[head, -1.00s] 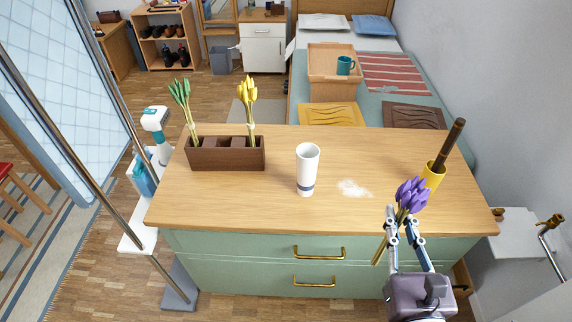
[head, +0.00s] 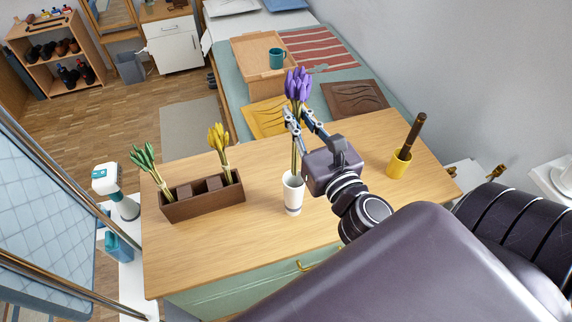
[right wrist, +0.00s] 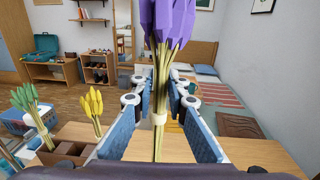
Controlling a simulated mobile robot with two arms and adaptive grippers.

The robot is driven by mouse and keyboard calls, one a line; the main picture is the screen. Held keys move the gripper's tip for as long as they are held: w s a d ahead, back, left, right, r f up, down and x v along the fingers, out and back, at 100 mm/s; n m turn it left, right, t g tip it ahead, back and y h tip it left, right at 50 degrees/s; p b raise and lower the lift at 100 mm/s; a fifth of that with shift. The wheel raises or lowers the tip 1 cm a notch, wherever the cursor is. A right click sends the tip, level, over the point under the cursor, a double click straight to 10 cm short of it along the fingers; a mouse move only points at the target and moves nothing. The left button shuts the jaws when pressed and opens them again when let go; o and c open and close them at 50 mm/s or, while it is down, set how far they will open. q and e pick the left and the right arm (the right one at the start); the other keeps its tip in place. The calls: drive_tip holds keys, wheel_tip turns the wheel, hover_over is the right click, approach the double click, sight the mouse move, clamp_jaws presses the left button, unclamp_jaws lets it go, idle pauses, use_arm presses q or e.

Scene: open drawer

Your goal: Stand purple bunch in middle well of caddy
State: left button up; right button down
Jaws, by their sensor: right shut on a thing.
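The purple bunch (head: 298,88) is upright in my right gripper (head: 300,124), which is shut on its stems above the dresser top. In the right wrist view the purple bunch (right wrist: 166,30) stands between the fingers (right wrist: 160,112). Its stems reach down to the white cup's rim in the head view; I cannot tell whether they are in, above or behind the cup. The brown caddy (head: 205,205) is to the left, with a green bunch (head: 148,166) in its left well and a yellow bunch (head: 219,143) in its right well. The middle well holds no bunch. My left gripper is not in view.
The white cup (head: 293,195) stands on the wooden dresser top (head: 255,245), right of the caddy. A yellow cup (head: 399,165) with a dark brown stick stands further right. The dresser top between caddy and white cup is clear. A bed tray (head: 256,75) is behind.

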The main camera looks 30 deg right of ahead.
drive_tip(key=b, duration=0.5)
hover_over(297, 173)
wheel_tip(297, 173, down, 6)
drive_tip(key=f, duration=0.2)
drive_tip(key=f+b, duration=0.1)
drive_tip(key=f, duration=0.4)
drive_tip(key=shift+w+f+b, duration=0.15)
drive_tip(key=shift+w+b, duration=0.2)
drive_tip(key=shift+w, duration=0.05)
drive_tip(key=shift+f+b, duration=0.8)
drive_tip(key=shift+f, duration=1.95)
drive_tip(key=c, duration=1.9)
unclamp_jaws()
